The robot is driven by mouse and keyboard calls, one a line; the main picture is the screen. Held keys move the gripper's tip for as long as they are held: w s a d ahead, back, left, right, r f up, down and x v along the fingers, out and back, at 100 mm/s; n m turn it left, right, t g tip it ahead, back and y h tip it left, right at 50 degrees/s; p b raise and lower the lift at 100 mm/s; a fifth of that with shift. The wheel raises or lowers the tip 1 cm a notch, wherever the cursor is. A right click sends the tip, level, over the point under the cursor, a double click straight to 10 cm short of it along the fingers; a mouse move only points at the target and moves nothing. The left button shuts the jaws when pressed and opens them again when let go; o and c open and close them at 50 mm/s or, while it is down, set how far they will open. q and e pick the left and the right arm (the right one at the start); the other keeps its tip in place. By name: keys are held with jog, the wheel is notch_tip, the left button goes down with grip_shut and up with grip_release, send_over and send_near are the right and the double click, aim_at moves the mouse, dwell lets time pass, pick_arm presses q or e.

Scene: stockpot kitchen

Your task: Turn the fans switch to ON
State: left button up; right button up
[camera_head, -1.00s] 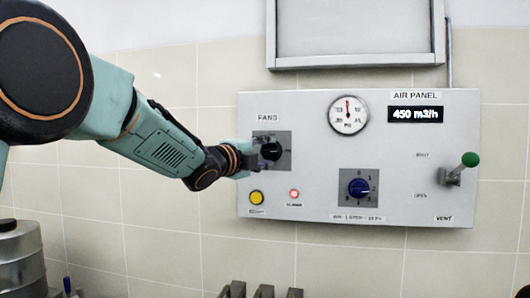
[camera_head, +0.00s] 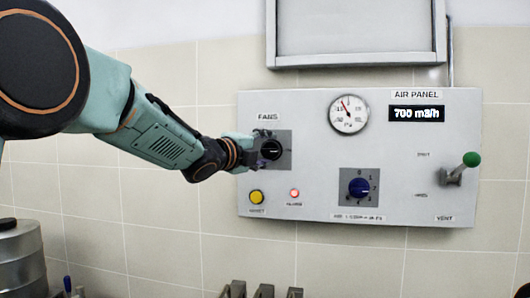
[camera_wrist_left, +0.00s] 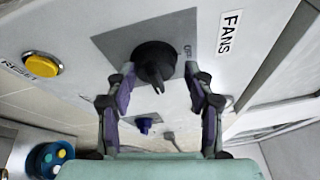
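The fans switch is a black rotary knob (camera_head: 271,150) on a grey square plate under the FANS label (camera_head: 268,117), at the panel's left. In the left wrist view the knob (camera_wrist_left: 154,62) has its narrow pointer end towards the bottom of the picture, which is the right side in the head view. My left gripper (camera_head: 262,149) is at the knob. In the wrist view its two fingers (camera_wrist_left: 160,75) stand apart on either side of the knob, with gaps visible. My right gripper is not in view.
The air panel (camera_head: 310,185) also carries a yellow button (camera_head: 257,197), a lit red lamp (camera_head: 294,193), a blue knob (camera_head: 359,187), a dial gauge (camera_head: 348,114), a display (camera_head: 416,113) reading about 700 m3/h and a green-tipped vent lever (camera_head: 470,160). A metal pot (camera_head: 20,255) stands lower left.

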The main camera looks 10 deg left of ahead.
pick_arm(q)
jog(key=shift+o, duration=1.1)
jog(key=shift+w+a+f, duration=0.1)
jog(key=shift+w+f, duration=0.05)
jog(key=shift+f, duration=0.05)
jog(key=shift+s, duration=0.2)
jog(key=shift+s, duration=0.2)
jog(key=v, duration=1.1)
jog(key=shift+s+a, duration=0.15)
jog(key=shift+s, duration=0.1)
